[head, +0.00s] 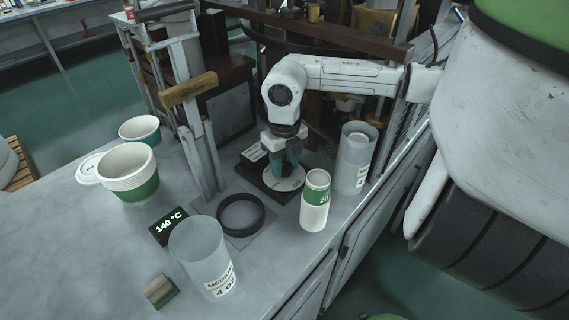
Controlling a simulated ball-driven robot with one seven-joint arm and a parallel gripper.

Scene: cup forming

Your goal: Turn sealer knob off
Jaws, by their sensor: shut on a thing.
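My gripper (286,165) points straight down over a dark control box (250,176) on the metal table, behind the black ring. Its teal-tipped fingers are shut on the sealer knob, at the middle of a round white dial (297,183). The fingers hide most of the knob, and I cannot read which way it points. A small white label lies on the box to the left of the dial. The sealer (200,150) is an upright metal frame with a wooden handle (188,90). A black display (168,226) in front reads 140 °C.
A black ring (240,215) lies in front of the box. A green-banded cup stack (314,205) and a clear cylinder (353,165) stand close to its right. A "MEDIUM 4 oz" cylinder (203,258), a block (160,291) and paper tubs (128,173) stand in front and left.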

